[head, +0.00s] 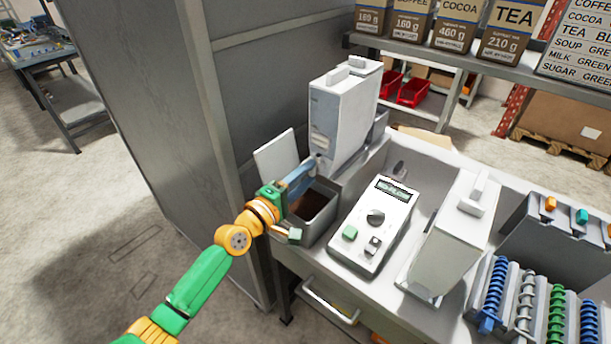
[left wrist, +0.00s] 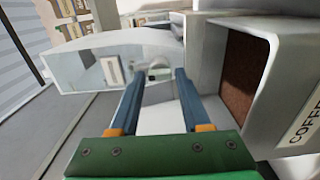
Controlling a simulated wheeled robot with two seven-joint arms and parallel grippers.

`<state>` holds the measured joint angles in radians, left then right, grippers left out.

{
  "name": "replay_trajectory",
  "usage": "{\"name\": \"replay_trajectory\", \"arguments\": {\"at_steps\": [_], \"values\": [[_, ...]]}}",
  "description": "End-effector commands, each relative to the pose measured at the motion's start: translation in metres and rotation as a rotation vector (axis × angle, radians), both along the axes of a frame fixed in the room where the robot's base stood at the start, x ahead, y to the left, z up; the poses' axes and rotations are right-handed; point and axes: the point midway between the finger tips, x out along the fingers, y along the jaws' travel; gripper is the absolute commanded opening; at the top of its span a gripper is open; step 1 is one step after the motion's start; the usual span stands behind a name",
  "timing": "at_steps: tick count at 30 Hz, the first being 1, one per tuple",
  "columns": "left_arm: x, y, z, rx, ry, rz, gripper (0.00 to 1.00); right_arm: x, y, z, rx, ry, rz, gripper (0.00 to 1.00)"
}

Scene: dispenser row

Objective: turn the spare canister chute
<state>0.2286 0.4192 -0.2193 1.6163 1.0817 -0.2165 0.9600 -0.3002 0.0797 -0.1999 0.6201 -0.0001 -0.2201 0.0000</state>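A tall white and grey canister (head: 342,110) stands upright at the back left of the counter. My left gripper (head: 314,164) is at its lower front, where a small spout shows (head: 323,160). In the left wrist view the canister's pale front (left wrist: 95,70) lies ahead, and a small rounded grey-white chute (left wrist: 157,72) shows between my blue fingertips (left wrist: 160,80). The fingers are apart, with a gap between them. Whether they touch the chute I cannot tell. My right gripper is in neither view.
Below my left gripper is an open bin (head: 318,225) of brown powder, its white lid (head: 276,156) raised. A control box (head: 375,225), another canister (head: 450,235) and several coloured augers (head: 525,300) stand to the right. A grey cabinet wall (head: 160,120) rises on the left.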

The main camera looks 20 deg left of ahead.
Motion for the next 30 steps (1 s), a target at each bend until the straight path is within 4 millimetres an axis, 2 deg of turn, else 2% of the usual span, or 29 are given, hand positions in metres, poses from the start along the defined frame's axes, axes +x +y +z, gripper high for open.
{"name": "replay_trajectory", "arguments": {"at_steps": [2, 11, 14, 22, 25, 30], "values": [[0.0, 0.0, 0.0, 0.0, 0.0, 0.0, 0.68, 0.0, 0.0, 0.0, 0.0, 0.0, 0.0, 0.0], [-0.001, 0.001, 0.0, 0.001, 0.0, 0.0, 0.68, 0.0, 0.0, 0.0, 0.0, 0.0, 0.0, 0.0], [-0.012, 0.004, -0.001, 0.002, 0.002, 0.0, 0.68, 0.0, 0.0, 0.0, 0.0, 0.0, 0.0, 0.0], [-0.059, 0.022, -0.002, 0.002, 0.002, 0.001, 0.68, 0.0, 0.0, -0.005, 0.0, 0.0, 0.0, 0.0], [-0.066, 0.024, -0.001, 0.0, 0.001, 0.0, 0.68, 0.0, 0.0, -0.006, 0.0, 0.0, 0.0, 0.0], [-0.067, 0.024, 0.0, 0.0, 0.0, 0.0, 0.68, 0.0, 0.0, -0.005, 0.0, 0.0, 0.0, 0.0]]}}
